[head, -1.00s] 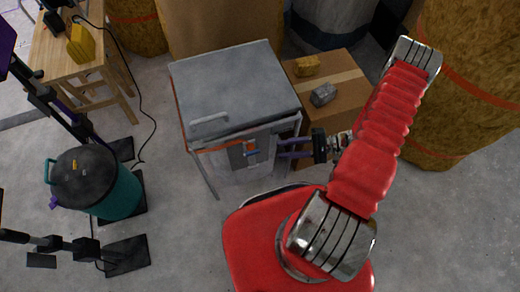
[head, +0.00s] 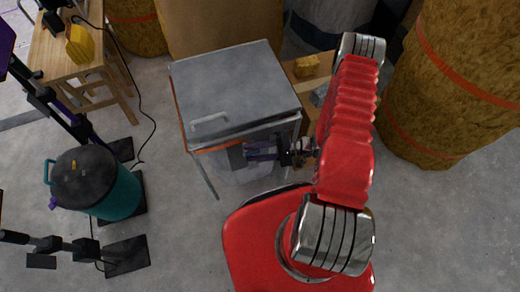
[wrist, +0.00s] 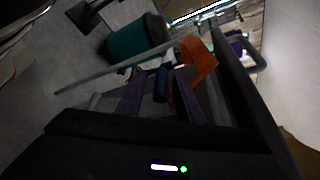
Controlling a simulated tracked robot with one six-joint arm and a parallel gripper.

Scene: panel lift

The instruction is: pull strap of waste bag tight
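The waste bag (head: 232,172) hangs pale and loose under the grey lid (head: 235,85) of a metal frame in the head view. An orange band (head: 215,148) runs along its upper front edge; an orange strap piece (wrist: 199,62) stands out in the wrist view. A small blue handle-like part (wrist: 161,85) lies between the two purple fingers of my gripper (wrist: 160,80). The fingers look apart, with gaps beside the blue part. In the head view my gripper (head: 250,149) is at the bag's front and hides the blue part.
A teal lidded bin (head: 118,192) stands on the floor at left, beside black stands. A cardboard box (head: 310,75) with a yellow lump stands behind the arm.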

